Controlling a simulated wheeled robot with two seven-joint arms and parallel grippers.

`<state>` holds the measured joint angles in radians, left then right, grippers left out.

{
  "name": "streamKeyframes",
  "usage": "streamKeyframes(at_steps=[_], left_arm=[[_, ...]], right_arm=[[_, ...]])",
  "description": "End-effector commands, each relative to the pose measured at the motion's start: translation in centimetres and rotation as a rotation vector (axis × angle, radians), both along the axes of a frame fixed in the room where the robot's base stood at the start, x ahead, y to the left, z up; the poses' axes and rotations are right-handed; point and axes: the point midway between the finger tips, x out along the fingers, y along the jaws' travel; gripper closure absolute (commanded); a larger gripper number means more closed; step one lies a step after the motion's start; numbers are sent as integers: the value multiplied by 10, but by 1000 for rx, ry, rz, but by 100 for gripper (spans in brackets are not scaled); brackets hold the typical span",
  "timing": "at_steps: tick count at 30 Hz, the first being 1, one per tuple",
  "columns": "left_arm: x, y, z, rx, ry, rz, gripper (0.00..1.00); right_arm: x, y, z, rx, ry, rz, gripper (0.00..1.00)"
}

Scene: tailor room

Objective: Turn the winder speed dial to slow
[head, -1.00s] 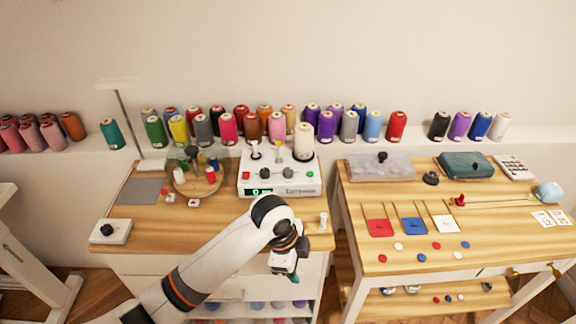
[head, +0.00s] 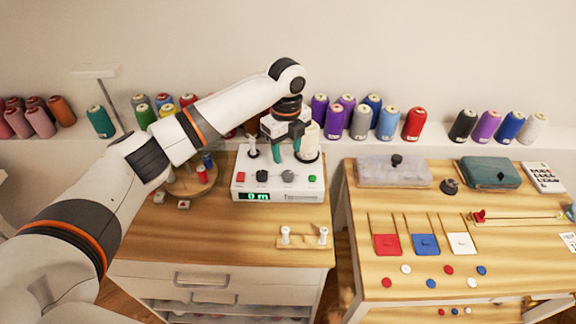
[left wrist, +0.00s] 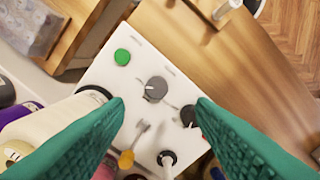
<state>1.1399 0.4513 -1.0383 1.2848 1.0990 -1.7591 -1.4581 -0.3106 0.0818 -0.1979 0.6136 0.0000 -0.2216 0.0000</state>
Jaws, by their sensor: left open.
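The white winder (head: 277,184) stands on the left wooden table. Its front has a black dial (head: 262,176), a grey dial (head: 288,176), a red button (head: 241,176) and a green button (head: 312,178). The labels are too small to read, so I cannot tell which dial sets speed. My left gripper (head: 287,156) is open and empty above the winder, pointing down. In the left wrist view the grey dial (left wrist: 155,90) shows between the teal fingertips (left wrist: 160,102), and the black dial (left wrist: 188,115) is near the right finger. My right gripper is not in view.
A cream thread cone (head: 308,143) stands on the winder close to the gripper. A small wooden stand (head: 303,238) with white pegs sits in front. A round spool rack (head: 190,185) is at left. Several thread cones line the wall ledge behind.

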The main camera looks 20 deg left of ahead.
Motion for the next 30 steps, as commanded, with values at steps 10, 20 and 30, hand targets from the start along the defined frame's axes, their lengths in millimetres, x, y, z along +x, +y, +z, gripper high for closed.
streamKeyframes(at_steps=[10, 20, 30], left_arm=[[-1, 0, -64, 0, 2, 1, 50], [0, -1, -81, -1, -2, 0, 50], [0, -1, -81, -1, -1, 0, 79]], right_arm=[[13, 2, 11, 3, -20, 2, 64], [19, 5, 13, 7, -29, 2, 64], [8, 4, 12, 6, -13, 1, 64]])
